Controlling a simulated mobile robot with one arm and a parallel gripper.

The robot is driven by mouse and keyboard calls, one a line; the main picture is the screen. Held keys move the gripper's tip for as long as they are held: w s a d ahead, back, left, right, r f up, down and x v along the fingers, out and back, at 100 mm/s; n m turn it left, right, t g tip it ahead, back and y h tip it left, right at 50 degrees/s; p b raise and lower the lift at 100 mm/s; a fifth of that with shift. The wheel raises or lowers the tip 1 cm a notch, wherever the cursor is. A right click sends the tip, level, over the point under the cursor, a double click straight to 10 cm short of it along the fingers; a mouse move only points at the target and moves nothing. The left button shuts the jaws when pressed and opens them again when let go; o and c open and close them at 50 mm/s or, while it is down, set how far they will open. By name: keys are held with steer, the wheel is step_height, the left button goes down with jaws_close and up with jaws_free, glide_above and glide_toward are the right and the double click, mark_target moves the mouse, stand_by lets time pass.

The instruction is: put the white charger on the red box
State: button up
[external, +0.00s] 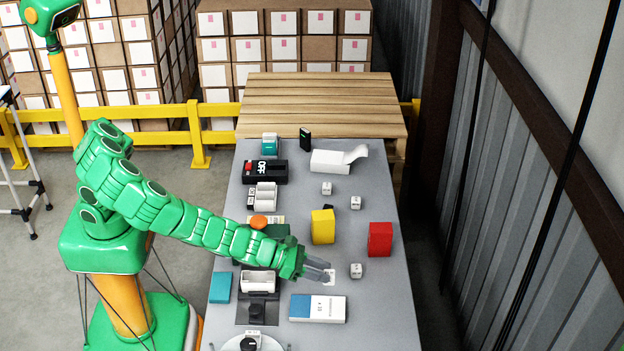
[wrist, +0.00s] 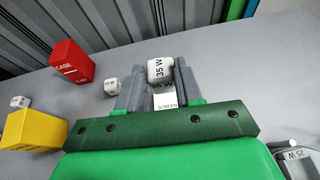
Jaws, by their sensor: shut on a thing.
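My gripper (external: 320,274) is shut on a white charger (wrist: 160,70), a small rounded block marked 35 W that sits between the two grey fingers in the wrist view. In the external view only a bit of white shows at the fingertips (external: 331,277), low over the grey table; whether it touches the table I cannot tell. The red box (external: 380,239) stands upright near the table's right edge, beyond and to the right of my gripper. In the wrist view the red box (wrist: 71,62) is at the upper left, with its top clear.
A white cube (external: 356,271) stands between my gripper and the red box. A yellow box (external: 323,227) is left of the red one. More white cubes (external: 356,203) stand farther back. A blue and white carton (external: 318,308) lies in front. The grey table (external: 375,300) is bare at right front.

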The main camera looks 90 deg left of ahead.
steer(key=w+a+r+n+y, duration=0.25)
steer(key=w+a+r, duration=0.25)
steer(key=r, duration=0.3)
steer(key=s+a+r+n+g+y, duration=0.15)
steer(key=a+n+y, duration=0.25)
steer(key=a, duration=0.5)
steer(key=w+a+r+n+g+y, duration=0.1)
steer(key=a+r+n+g+y, duration=0.2)
steer(key=a, duration=0.5)
glide_above(375, 230)
steer(key=s, duration=0.2)
steer(key=shift+y, duration=0.45)
steer(key=f, duration=0.9)
steer(key=shift+w+d+f, duration=0.1)
steer(key=shift+w+f, duration=0.15)
steer(key=shift+f, duration=0.1)
steer(key=shift+w+f+t, duration=0.25)
steer(key=shift+w+f, duration=0.1)
steer(key=shift+w, duration=0.1)
steer(key=shift+w+f, duration=0.3)
steer(key=shift+f, duration=1.65)
